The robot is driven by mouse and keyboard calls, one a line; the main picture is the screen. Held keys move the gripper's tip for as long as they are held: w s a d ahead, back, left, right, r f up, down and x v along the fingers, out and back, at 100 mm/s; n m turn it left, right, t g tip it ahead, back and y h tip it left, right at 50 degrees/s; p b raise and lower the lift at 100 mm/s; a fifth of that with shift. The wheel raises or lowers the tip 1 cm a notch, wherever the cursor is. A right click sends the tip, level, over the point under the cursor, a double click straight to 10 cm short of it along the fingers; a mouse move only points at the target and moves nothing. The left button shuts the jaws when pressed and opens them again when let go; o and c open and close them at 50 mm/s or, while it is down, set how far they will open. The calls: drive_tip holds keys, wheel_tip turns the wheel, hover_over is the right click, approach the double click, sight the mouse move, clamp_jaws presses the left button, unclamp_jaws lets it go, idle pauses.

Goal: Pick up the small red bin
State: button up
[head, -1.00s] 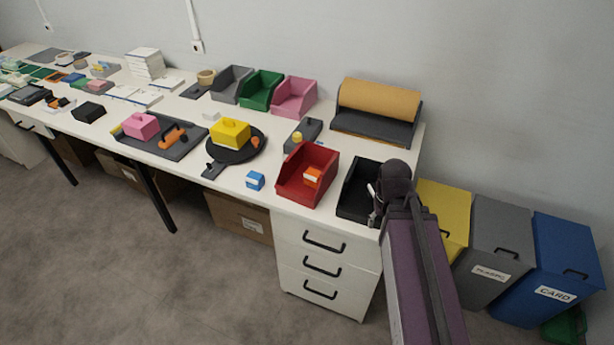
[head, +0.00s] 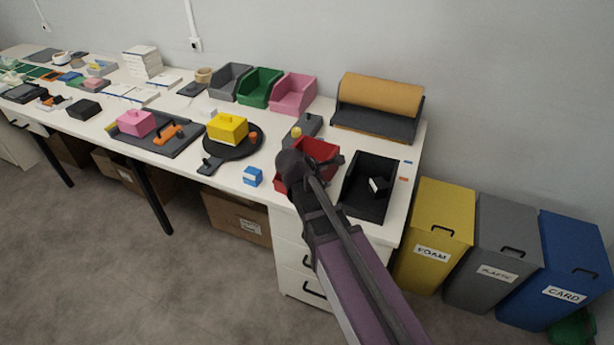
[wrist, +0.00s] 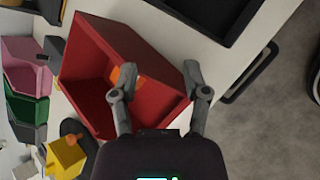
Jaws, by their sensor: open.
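The small red bin (head: 318,152) stands on the white table near its front edge, partly hidden behind my arm in the head view. In the wrist view the red bin (wrist: 150,60) fills the upper middle, with an orange item (wrist: 118,78) inside it, partly covered by a finger. My gripper (wrist: 158,82) is open, its two fingers apart over the bin. One finger overlaps the bin's open side and the other overlaps the far end of a wall. I cannot tell whether either touches. In the head view the fingertips are hidden by my arm.
A black bin (head: 362,205) holding a small dark item with a white face stands to the right. A blue box (head: 253,176) lies to the left, near a black round board (head: 246,149) with a yellow block. Pink (head: 293,92) and green bins stand behind.

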drive_tip(key=w+a+r+n+t+b, duration=0.2)
drive_tip(key=a+n+t, duration=0.3)
drive_tip(key=a+n, duration=0.6)
drive_tip(key=w+a+r, duration=0.1)
drive_tip(key=a, duration=0.5)
drive_tip(key=shift+n+t, duration=0.3)
drive_tip(key=shift+t, duration=0.1)
drive_tip(key=shift+w, duration=0.15)
drive_tip(key=b+x, duration=0.3)
drive_tip(key=x, duration=0.5)
drive_tip(key=shift+w+f+b, duration=0.15)
drive_tip(key=shift+w+b, duration=0.05)
drive_tip(key=shift+b, duration=0.2)
drive_tip(key=shift+w+d, duration=0.1)
drive_tip(key=shift+f+b+x, duration=0.2)
drive_tip(key=shift+b+x, duration=0.9)
drive_tip(key=shift+x, duration=1.4)
drive_tip(key=shift+c, duration=0.2)
